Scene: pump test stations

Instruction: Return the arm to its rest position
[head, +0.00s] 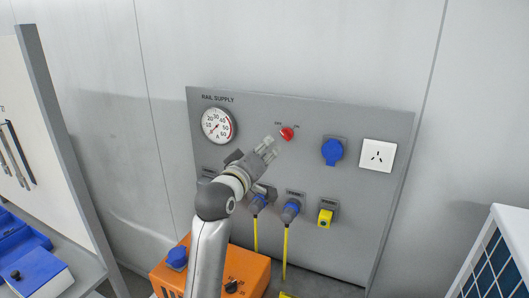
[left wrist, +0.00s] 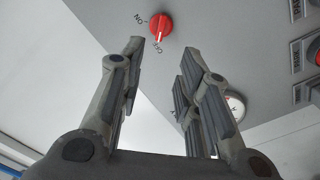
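My left arm rises from the bottom of the head view, and its gripper (head: 266,148) is in front of the grey rail supply panel (head: 365,225). In the left wrist view the gripper (left wrist: 170,58) is open, with nothing between its fingers. A red rotary knob (head: 287,133) on the panel is just beyond the fingertips and seems apart from them. In the left wrist view the knob (left wrist: 161,26) has its white mark toward OFF. My right gripper is not in view.
An orange box (head: 250,270) stands below. A cabinet (head: 60,130) is at left and a solar panel (head: 497,262) at right.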

